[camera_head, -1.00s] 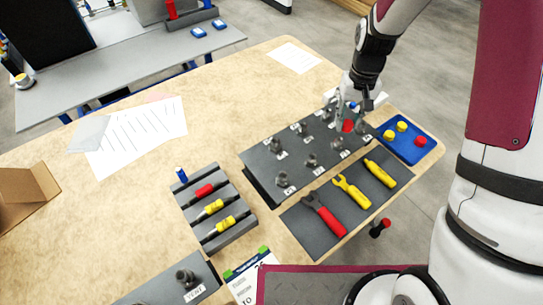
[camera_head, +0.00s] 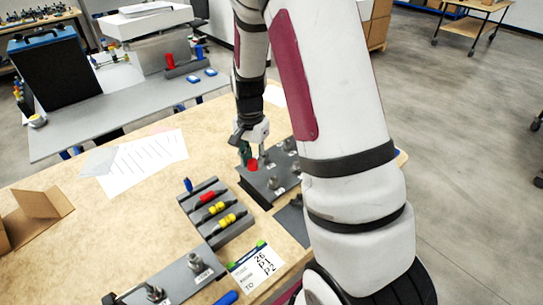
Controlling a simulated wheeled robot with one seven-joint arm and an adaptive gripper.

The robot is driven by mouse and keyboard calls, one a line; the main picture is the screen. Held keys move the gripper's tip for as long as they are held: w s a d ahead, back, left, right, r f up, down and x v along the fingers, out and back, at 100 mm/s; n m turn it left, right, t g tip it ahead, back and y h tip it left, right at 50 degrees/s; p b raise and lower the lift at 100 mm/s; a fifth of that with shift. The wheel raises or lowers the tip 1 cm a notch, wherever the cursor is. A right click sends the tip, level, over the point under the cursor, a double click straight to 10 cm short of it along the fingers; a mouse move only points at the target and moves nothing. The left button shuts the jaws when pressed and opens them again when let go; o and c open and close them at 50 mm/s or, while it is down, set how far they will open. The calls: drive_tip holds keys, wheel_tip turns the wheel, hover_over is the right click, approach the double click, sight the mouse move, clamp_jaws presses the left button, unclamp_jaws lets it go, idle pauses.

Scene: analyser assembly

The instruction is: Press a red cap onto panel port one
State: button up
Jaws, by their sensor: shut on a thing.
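My gripper (camera_head: 249,154) is shut on a red cap (camera_head: 253,165), over the far left corner of the dark grey panel (camera_head: 262,193). The cap shows just below the fingers. I cannot tell whether it touches a port. Several grey metal ports stand on the panel, one of them near the front (camera_head: 273,183). Their number labels are too small to read. My arm hides the panel's right part.
A strip with fittings (camera_head: 172,284) and a printed card (camera_head: 256,265) lie in front. Papers (camera_head: 150,155) lie at the back left. My arm covers most of the right side.

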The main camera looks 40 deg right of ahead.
drive_tip(key=s+d+m, duration=0.3)
drive_tip(key=d+m, duration=0.2)
drive_tip(key=m, duration=0.1)
drive_tip(key=shift+s+a+f+b, duration=0.1)
drive_tip(key=shift+f+b, duration=0.5)
drive_tip(key=shift+f, duration=0.55)
drive_tip(key=shift+s+f+b, duration=0.1)
drive_tip(key=shift+f+b, duration=0.45)
drive_tip(key=shift+f, duration=0.55)
drive_tip(key=shift+f+b, duration=0.6)
drive_tip(key=shift+f, duration=0.55)
drive_tip(key=o, duration=0.8)
wheel_tip(320, 180, up, 12)
drive_tip(key=shift+f, duration=0.1)
